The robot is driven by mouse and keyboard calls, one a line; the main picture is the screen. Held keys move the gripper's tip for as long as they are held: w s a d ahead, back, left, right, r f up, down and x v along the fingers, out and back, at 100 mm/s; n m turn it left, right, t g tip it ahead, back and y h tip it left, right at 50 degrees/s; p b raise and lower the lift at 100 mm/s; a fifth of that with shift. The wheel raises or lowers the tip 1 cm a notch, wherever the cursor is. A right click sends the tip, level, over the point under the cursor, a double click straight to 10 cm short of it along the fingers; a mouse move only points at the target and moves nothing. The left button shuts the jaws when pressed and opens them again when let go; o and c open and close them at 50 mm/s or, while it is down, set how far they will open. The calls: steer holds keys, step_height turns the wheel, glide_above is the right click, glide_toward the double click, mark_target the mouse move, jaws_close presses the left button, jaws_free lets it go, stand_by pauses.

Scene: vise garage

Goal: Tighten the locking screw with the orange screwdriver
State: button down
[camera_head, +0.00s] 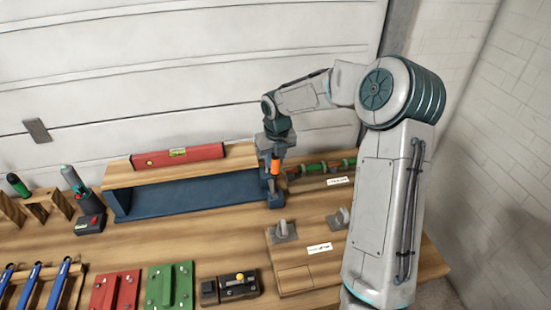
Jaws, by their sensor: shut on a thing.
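My gripper (275,152) points down at the right end of the wooden shelf and is shut on the orange screwdriver (275,166). The orange handle shows between and below the fingers. The screwdriver looks about upright. Its tip is hidden or too small to make out, so I cannot tell what it touches. A blue-grey block (275,198) stands right below it, at the right end of the dark blue panel. I cannot make out the locking screw.
A red spirit level (160,158) lies on the wooden shelf. Green and orange-marked tools (320,167) lie right of my gripper. Metal pieces sit on a wooden board (295,278) in front. Red (113,291) and green (168,287) plates and a black box (229,289) stand front left.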

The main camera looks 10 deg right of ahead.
steer(key=shift+f, duration=0.3)
stand_by(0.5)
steer(key=m, duration=0.6)
steer(key=shift+m+h, duration=0.4)
step_height(320, 180, up, 7)
steer(key=p, duration=0.6)
steer(key=shift+d, duration=0.1)
